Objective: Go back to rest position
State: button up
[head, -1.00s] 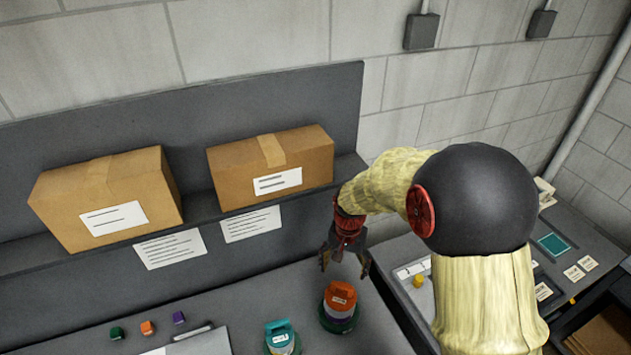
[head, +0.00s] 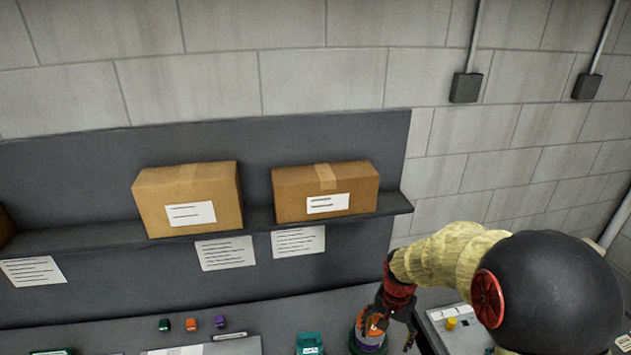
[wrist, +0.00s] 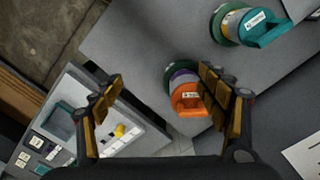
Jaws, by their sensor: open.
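My gripper (head: 391,328) is at the lower right of the head view, its fingers spread and pointing down beside an orange-topped stack (head: 372,328). In the wrist view my gripper (wrist: 165,105) shows both fingers wide apart with nothing between them that it holds. The orange-topped stack also shows there (wrist: 187,100), partly behind the right finger. I cannot tell from the views whether the finger touches it. My arm reaches in from the right of the head view.
A teal-topped stack (head: 309,343) stands left of the orange one. Two cardboard boxes (head: 190,185) (head: 345,180) sit on the shelf. A panel with a yellow knob (wrist: 122,130) is near the left finger.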

jog(key=s+r+n+t+b, duration=0.2)
jog(key=s+n+b, duration=0.1)
jog(key=s+b, duration=0.7)
jog(key=s+r+n+t+b, duration=0.3)
jog(key=s+b, duration=0.7)
jog(key=s, duration=0.1)
jog(key=shift+s+r+t, duration=0.3)
jog(key=shift+r, duration=0.05)
